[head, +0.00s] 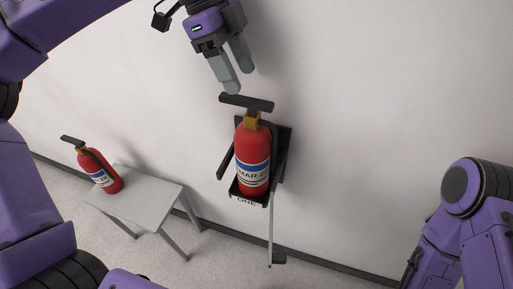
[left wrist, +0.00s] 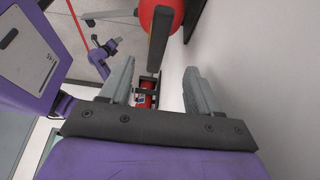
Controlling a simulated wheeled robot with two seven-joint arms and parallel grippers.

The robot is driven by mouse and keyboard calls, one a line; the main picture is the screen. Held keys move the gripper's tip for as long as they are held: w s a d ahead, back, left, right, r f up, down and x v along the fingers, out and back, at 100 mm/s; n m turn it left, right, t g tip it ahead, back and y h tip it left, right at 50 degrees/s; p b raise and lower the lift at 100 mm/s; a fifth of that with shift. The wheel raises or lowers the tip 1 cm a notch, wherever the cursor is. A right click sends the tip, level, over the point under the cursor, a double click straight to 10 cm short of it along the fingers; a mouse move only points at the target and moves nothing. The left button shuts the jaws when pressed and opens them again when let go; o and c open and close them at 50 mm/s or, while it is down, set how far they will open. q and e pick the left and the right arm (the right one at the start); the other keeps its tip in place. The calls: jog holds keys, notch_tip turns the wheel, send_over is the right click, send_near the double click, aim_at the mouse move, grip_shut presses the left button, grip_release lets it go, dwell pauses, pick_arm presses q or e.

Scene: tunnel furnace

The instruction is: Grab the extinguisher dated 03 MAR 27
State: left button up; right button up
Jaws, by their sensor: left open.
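A red extinguisher (head: 253,172) with a black handle stands in a black wall bracket (head: 281,150). Its blue and white label shows "MAR 2", with the rest cut off by the curve. A second red extinguisher (head: 103,172) stands on a small table at left; its label seems to end in "28". My left gripper (head: 238,78) is open and empty, just above the bracket extinguisher's handle, apart from it as far as I can tell. In the left wrist view, a black handle bar (left wrist: 159,38) lies ahead of the open fingers (left wrist: 160,88). My right gripper is not in view.
The grey table (head: 150,196) stands near the wall. A pale wall (head: 370,110) lies close behind the bracket. In the left wrist view, another small red extinguisher (left wrist: 146,98) shows farther off between the fingers. Open floor lies in front of the table.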

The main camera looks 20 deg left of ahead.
aim_at(251, 99)
pick_arm(q)
jog(key=x, duration=0.3)
jog(key=p+x, duration=0.1)
jog(key=x, duration=0.2)
jog(key=p+x, duration=0.1)
jog(key=x, duration=0.2)
jog(key=shift+s+d, duration=0.1)
jog(key=shift+s, duration=0.15)
grip_shut()
dwell(0.9)
jog(key=shift+w+r, duration=0.15)
